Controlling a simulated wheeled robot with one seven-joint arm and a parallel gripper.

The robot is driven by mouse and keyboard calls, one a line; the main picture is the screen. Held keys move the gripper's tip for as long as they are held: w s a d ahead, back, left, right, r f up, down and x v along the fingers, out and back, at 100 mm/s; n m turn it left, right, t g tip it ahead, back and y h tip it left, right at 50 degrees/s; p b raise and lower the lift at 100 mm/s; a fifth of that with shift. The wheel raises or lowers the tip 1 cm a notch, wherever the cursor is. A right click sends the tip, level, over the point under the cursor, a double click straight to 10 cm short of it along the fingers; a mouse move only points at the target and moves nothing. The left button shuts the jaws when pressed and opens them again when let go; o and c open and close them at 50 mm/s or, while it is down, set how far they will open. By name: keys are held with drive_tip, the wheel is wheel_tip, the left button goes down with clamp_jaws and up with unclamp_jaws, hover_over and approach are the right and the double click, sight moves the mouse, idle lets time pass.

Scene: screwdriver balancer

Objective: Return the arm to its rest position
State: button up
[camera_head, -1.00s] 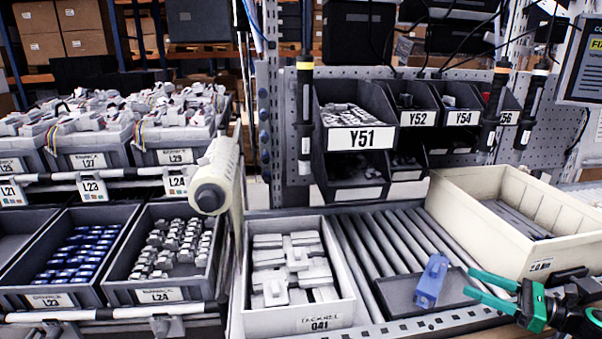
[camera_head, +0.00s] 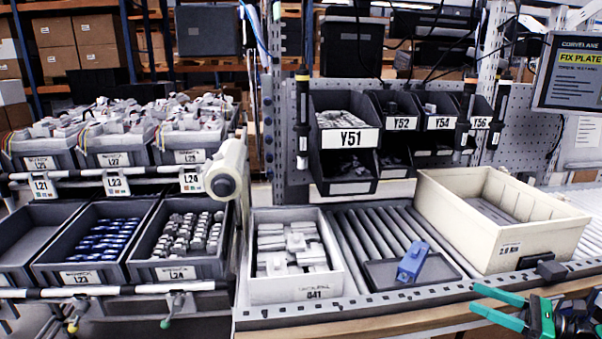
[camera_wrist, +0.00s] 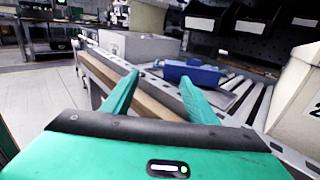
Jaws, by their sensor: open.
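My gripper (camera_head: 497,304) is at the lower right of the head view, in front of the roller conveyor's front edge. Its two green fingers are apart with nothing between them. In the wrist view my gripper (camera_wrist: 158,95) points over the bench edge, and its fingers are also spread and empty. A blue part (camera_head: 412,262) rests on a dark plate (camera_head: 436,271) on the rollers, apart from my gripper. The blue part also shows in the wrist view (camera_wrist: 190,73), beyond the fingertips.
A grey bin of white parts (camera_head: 298,291) stands left of the dark plate. A cream crate (camera_head: 540,242) stands to its right, close behind my gripper. Shelf bins such as Y51 (camera_head: 348,138) and hanging screwdrivers (camera_head: 302,120) are at the back. Bare floor (camera_wrist: 45,85) lies left in the wrist view.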

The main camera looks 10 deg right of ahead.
drive_tip(key=s+a+f+n+g+h, duration=0.1)
drive_tip(key=s+a+n+g+h, duration=0.4)
drive_tip(key=a+n+g, duration=0.5)
drive_tip(key=s+a+r+n+g+h, duration=0.1)
drive_tip(key=s+r+n+g+h, duration=0.1)
drive_tip(key=s+r+n+h, duration=0.6)
drive_tip(key=s+r+n, duration=0.2)
drive_tip(key=s+r, duration=0.3)
drive_tip(key=s, duration=0.4)
drive_tip(key=shift+s+a+r, duration=0.2)
drive_tip(key=shift+a+r, duration=0.1)
drive_tip(key=shift+w+f, duration=0.25)
drive_tip(key=shift+w, duration=0.35)
idle(0.3)
